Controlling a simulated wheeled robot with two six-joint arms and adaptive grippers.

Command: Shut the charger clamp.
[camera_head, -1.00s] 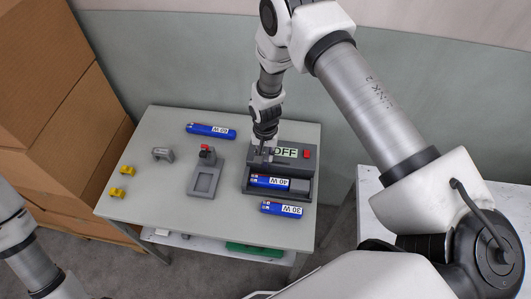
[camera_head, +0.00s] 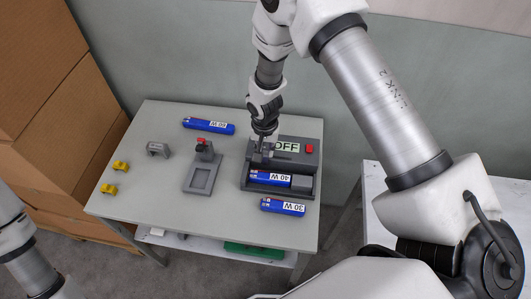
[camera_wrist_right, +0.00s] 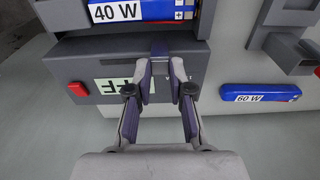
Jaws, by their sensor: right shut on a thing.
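The grey charger (camera_head: 310,166) stands at the right of the table, with a display reading OFF (camera_head: 287,147) and a red button (camera_head: 309,148). A blue 40 W battery (camera_head: 270,179) lies in its front slot; it also shows in the right wrist view (camera_wrist_right: 140,11). My right gripper (camera_head: 262,147) is at the charger's back left, pointing down. In the right wrist view its fingers (camera_wrist_right: 162,80) are shut on the narrow grey clamp lever (camera_wrist_right: 160,48). The fingers partly hide the clamp, so its exact angle is unclear. My left gripper is out of view.
A blue 60 W battery (camera_head: 209,126) lies at the back and a 30 W one (camera_head: 283,207) in front of the charger. A grey fixture with a red knob (camera_head: 201,173), a grey bracket (camera_head: 158,149) and yellow pieces (camera_head: 108,189) are left. Boxes (camera_head: 60,120) stand beyond.

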